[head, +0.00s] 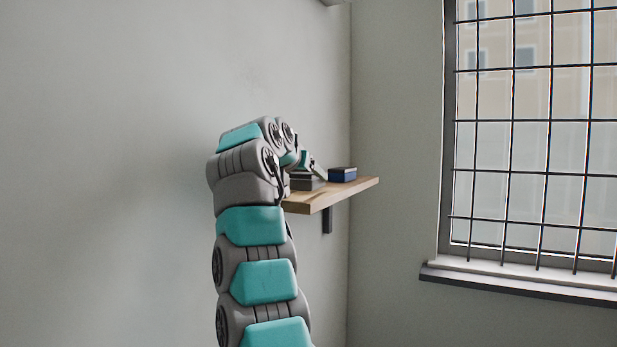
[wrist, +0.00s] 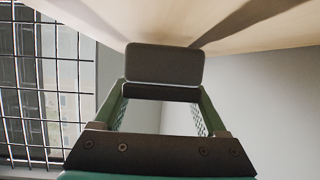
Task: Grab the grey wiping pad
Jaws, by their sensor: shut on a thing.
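The grey wiping pad (wrist: 165,64) is a dark grey block with rounded corners, between the fingertips of my gripper (wrist: 164,88) in the wrist view. My gripper is shut on it. In the head view my gripper (head: 318,172) is at the wooden shelf, small and partly hidden by my arm. A dark grey block (head: 307,184) shows just beneath it there; it looks like the pad, but I cannot tell its edges clearly. In the wrist view the pad is close to the pale shelf surface (wrist: 270,30); I cannot tell whether they touch.
The wooden shelf (head: 330,193) is fixed to the wall on a dark bracket (head: 327,219). A dark blue box (head: 342,174) stands on it, right of my gripper. The shelf's right end is bare. A barred window (head: 530,130) with a sill is farther right.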

